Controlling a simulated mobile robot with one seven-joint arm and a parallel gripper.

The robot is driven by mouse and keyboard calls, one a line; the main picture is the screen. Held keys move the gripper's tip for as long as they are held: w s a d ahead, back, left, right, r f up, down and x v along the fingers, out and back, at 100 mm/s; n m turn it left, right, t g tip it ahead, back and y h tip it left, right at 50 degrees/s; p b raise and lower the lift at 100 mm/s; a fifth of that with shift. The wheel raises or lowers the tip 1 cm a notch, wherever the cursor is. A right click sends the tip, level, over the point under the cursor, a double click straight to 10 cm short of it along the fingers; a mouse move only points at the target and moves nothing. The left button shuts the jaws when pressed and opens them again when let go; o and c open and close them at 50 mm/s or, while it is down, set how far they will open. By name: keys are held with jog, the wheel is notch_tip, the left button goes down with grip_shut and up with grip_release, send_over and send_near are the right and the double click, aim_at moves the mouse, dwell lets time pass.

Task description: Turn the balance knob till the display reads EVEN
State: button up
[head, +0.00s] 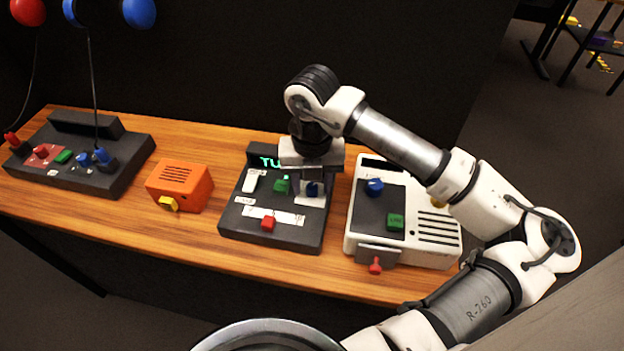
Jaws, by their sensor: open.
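A black panel (232,224) lies on the wooden bench, with a small display (269,162) at its back edge. The display shows green letters starting "TU"; my arm hides the remainder. My gripper (311,188) points down over the panel's right side, open. A blue knob (313,189) shows at its fingertips; I cannot tell whether the fingers touch it. A green control (281,186) is just left of the gripper, and a red one (268,223) is near the front by a white slider strip (288,217). The labels are too small to read, so I cannot tell which is the balance knob.
A cream box (432,250) with blue and green knobs and a red lever stands close on the right. An orange box (181,184) with a yellow knob is to the left. Another black panel (128,160) sits far left. Bare bench (225,150) shows between them.

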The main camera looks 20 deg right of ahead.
grip_shut()
jog(key=shift+f+n+b, duration=0.3)
jog(key=shift+b, duration=0.65)
jog(key=n+b, duration=0.1)
jog(key=b, duration=0.1)
jog(key=shift+f+b, duration=0.1)
jog(key=shift+b, duration=0.25)
jog(key=shift+n+b, duration=0.6)
jog(key=shift+b, duration=0.35)
jog(key=shift+r+n+b, duration=0.3)
jog(key=shift+r+n, duration=0.1)
grip_release()
jog(key=shift+r, duration=0.15)
